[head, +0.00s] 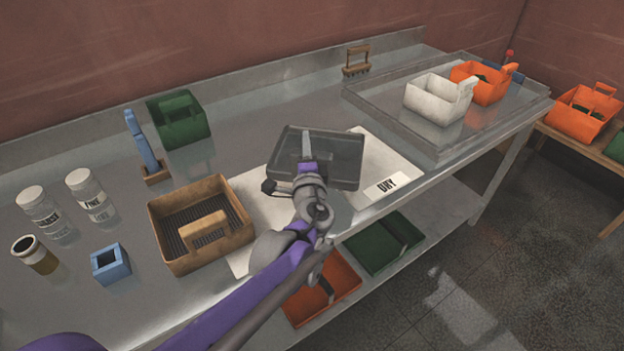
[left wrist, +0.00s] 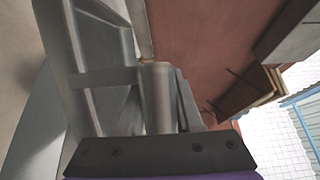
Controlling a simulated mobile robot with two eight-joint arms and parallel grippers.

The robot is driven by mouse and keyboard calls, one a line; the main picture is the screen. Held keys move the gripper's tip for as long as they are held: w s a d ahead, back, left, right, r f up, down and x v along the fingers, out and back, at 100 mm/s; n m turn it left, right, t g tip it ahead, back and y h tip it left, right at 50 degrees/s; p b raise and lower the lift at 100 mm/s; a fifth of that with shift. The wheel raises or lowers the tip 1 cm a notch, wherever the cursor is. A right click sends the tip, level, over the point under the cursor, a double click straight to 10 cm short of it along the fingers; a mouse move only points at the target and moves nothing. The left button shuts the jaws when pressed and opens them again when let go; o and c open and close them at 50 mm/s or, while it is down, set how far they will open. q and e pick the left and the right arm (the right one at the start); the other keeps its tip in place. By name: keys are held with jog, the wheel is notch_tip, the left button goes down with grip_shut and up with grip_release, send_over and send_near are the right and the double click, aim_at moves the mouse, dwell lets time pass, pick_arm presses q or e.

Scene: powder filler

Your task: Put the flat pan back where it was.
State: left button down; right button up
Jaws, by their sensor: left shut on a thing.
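The flat pan (head: 342,150) is a dark grey, shallow rectangular pan. It is over the white mat marked DRY (head: 375,155), in the middle of the bench. My left gripper (head: 306,152) reaches to the pan from the front and is shut on it. The gripper and wrist hide part of the pan's near side. I cannot tell whether the pan touches the mat or is a little above it. In the left wrist view a grey ribbed surface (left wrist: 95,75) fills the left side; I cannot tell what it is. My right gripper is not in view.
A brown bin with a handle (head: 165,238) stands left of the mat. A green bin (head: 180,117), a blue upright tool (head: 140,140) and jars (head: 85,187) are further left. A clear tray (head: 385,98) holds white and orange bins at right. Bins are on the lower shelf.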

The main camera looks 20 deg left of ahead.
pick_arm(q)
notch_tip(320, 180, down, 3)
jog(key=shift+w+f, duration=0.1)
jog(key=shift+f, duration=0.05)
jog(key=shift+f+b, duration=0.55)
jog(key=shift+f, duration=1.6)
jog(key=shift+f, duration=0.15)
jog(key=c, duration=0.6)
grip_release()
jog(key=shift+o, duration=0.2)
